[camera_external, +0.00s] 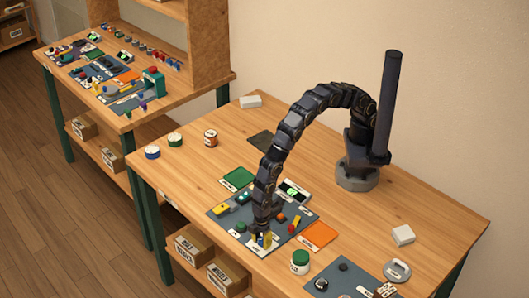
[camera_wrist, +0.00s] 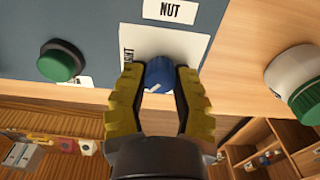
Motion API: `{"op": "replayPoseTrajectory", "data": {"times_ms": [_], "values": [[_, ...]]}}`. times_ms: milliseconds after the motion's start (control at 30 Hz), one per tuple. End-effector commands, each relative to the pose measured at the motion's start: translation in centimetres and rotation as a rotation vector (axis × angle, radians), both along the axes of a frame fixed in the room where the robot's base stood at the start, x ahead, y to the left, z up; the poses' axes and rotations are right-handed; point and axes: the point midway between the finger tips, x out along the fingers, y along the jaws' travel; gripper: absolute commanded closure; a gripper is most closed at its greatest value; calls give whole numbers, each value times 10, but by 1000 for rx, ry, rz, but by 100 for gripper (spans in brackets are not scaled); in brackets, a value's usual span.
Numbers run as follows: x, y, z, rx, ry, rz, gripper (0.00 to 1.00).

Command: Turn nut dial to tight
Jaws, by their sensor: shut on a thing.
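The nut dial is a small blue knob (camera_wrist: 158,74) on a white plate (camera_wrist: 196,45) below a label reading NUT (camera_wrist: 171,10) in the wrist view. My gripper (camera_wrist: 158,84) has yellow ridged fingers, one on each side of the knob, shut on it. A white line shows on the knob's lower part. Lettering at the plate's left edge is partly hidden by a finger, and the rest of the plate's marks cannot be read. In the external view my gripper (camera_external: 263,240) points down at the near edge of the dark panel (camera_external: 222,214), mostly hiding the dial.
A green knob (camera_wrist: 60,61) sits left of the dial. A white jar with a green lid (camera_external: 300,262) stands to the right. An orange mat (camera_external: 318,235) and a second dark panel (camera_external: 335,280) lie further right. The table's front edge is close to the dial.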

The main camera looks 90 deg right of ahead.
Motion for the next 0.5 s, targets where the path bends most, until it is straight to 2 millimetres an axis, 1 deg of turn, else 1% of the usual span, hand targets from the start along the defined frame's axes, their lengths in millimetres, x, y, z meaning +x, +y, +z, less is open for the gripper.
{"op": "replayPoseTrajectory", "data": {"times_ms": [500], "values": [[0,-2,-2,-1,2,-488,100]]}}
